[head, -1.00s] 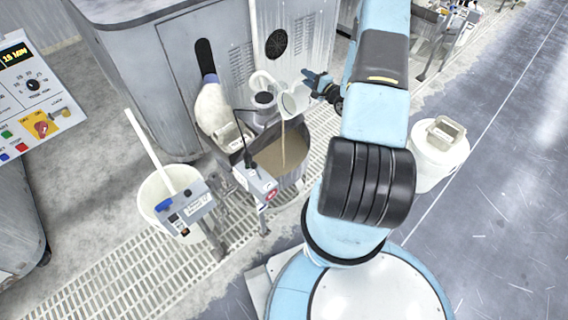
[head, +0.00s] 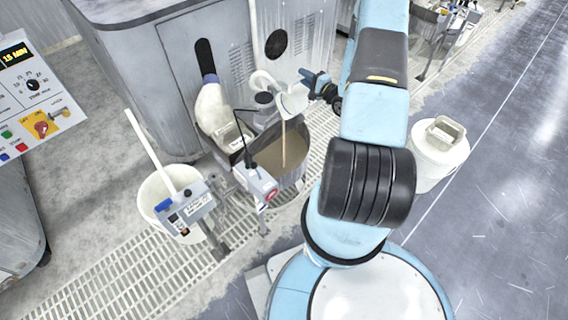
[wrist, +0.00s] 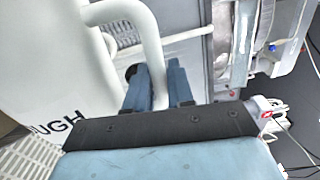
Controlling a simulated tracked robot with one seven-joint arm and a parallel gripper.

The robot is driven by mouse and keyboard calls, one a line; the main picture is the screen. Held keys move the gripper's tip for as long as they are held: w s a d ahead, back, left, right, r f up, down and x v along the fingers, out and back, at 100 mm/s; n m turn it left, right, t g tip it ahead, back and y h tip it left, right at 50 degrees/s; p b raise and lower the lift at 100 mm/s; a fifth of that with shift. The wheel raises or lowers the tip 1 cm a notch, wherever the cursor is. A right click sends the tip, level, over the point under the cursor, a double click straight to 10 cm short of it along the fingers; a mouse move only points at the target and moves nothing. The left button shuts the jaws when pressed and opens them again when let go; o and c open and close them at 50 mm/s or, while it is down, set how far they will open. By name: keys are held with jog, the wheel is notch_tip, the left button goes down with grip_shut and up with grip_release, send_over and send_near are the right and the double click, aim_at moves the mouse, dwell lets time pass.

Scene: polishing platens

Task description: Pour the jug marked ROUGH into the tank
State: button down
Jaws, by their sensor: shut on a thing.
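A white jug (head: 294,100) is tilted over the round tank (head: 303,168), and a thin brown stream falls from it into the brown liquid (head: 279,150). My gripper (head: 308,78) is shut on the jug's handle, above the tank's back right side. In the wrist view the jug (wrist: 60,55) fills the left side, with dark letters ending in "UGH" on its wall. My gripper's blue fingers (wrist: 163,88) close on the white handle (wrist: 152,50). The jug's inside is hidden, so I cannot tell how much is left in it.
A small control box (head: 254,180) stands at the tank's front left edge. A white bucket (head: 160,187) with a pale stick stands left on the floor grating (head: 110,270). A white lidded container (head: 438,160) stands right of my arm. A grey machine cabinet (head: 150,70) stands behind.

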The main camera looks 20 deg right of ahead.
jog(key=shift+s+a+r+n, duration=0.15)
jog(key=shift+a+r+n, duration=0.2)
jog(key=shift+a+n, duration=0.1)
jog(key=d+f+m, duration=0.1)
jog(key=d, duration=0.1)
jog(key=w+d+f+m, duration=0.1)
jog(key=d, duration=0.1)
jog(key=w+d+f+m, duration=0.1)
jog(key=d, duration=0.1)
jog(key=shift+f+m, duration=0.35)
jog(key=shift+f, duration=0.05)
jog(key=w+d+f+m+b, duration=0.4)
jog(key=d+f+m+b, duration=0.3)
jog(key=f+m, duration=0.6)
jog(key=shift+w+d+m, duration=0.15)
jog(key=shift+d+m, duration=0.65)
jog(key=shift+d, duration=0.25)
jog(key=shift+f+b, duration=0.1)
jog(key=shift+b, duration=0.2)
